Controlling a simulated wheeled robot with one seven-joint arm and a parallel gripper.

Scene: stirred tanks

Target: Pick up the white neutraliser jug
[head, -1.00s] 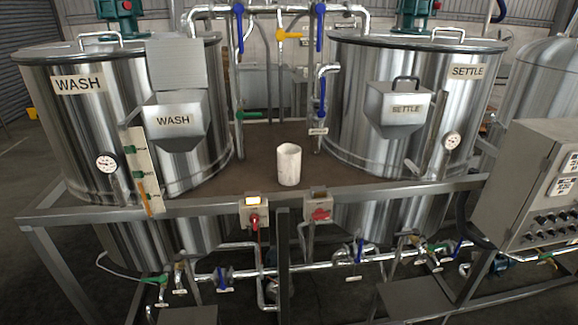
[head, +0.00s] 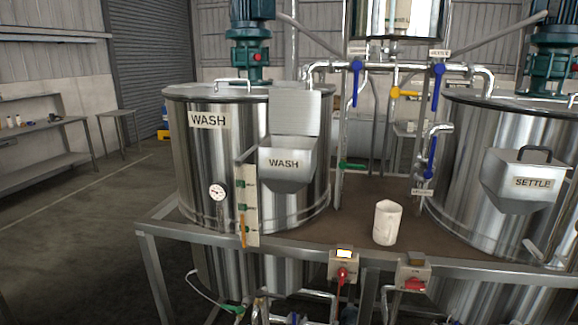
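The white neutraliser jug (head: 387,222) stands upright on the brown deck (head: 345,212) between the WASH tank (head: 190,150) and the SETTLE tank (head: 465,140). It is near the deck's front edge, right of the middle in the head view. Nothing touches it and nothing hides it. My gripper is not in view.
A steel front rail (head: 300,257) runs before the jug, with a lit switch box (head: 343,265) and a second box (head: 412,277) on it. Pipes with a green-handled valve (head: 352,166) rise behind the jug. A workbench (head: 40,150) stands far left; the floor (head: 75,210) there is open.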

